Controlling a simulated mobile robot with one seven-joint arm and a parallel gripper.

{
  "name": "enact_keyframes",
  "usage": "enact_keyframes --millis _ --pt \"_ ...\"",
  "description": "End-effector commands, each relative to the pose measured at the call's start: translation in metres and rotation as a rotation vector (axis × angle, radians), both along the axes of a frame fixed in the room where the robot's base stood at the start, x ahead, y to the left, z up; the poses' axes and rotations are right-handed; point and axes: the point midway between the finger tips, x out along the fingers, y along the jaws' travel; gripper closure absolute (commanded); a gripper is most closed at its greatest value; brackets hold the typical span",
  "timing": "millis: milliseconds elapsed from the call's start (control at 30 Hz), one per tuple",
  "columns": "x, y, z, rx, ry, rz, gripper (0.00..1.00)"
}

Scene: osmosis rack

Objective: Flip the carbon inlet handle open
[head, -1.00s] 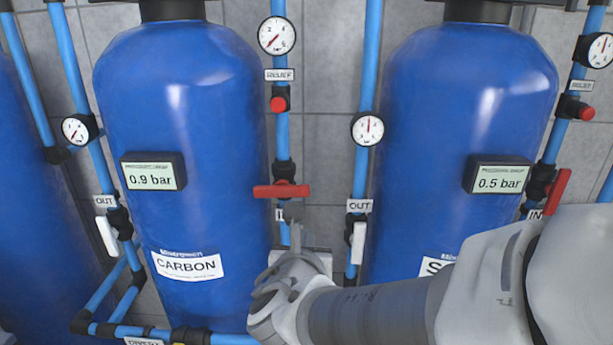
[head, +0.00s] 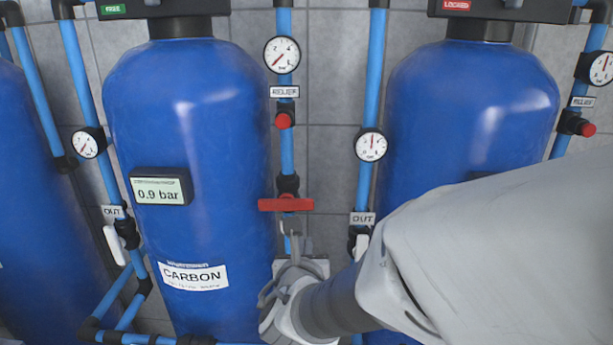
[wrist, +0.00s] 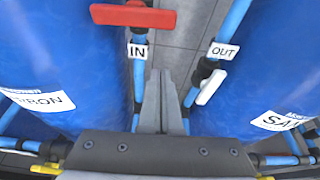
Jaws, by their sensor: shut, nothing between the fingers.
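The carbon inlet handle (head: 286,204) is a red lever lying crosswise over the blue vertical pipe, right of the blue CARBON tank (head: 190,110). In the wrist view the red handle (wrist: 133,17) is at the top, above the IN label (wrist: 138,51). My gripper (head: 297,240) is just below the handle in the head view, pointing up, with its fingers together and empty. In the wrist view my gripper (wrist: 161,75) points up between the two pipes, below and right of the handle. A gap shows between the fingertips and the handle there.
A white OUT handle (wrist: 210,87) on a neighbouring pipe is close to the right of my fingers. A second blue tank (head: 470,120) stands at right, partly behind my arm. A gauge (head: 281,55) and a red relief button (head: 283,121) sit higher on the inlet pipe.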

Motion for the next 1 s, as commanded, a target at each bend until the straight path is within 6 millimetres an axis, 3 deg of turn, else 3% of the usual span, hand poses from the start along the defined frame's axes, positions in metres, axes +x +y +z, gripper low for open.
enact_keyframes --millis 33,333,400,533,1000 --pt "0.011 -0.002 -0.009 -0.002 0.001 -0.006 1.00" --pt "0.065 -0.004 -0.027 -0.001 0.001 -0.004 1.00" --pt "0.063 -0.003 -0.004 0.002 -0.005 -0.002 1.00" --pt "0.062 -0.002 0.010 0.002 -0.002 -0.001 1.00" --pt "0.062 -0.002 0.017 0.001 -0.001 -0.001 1.00"
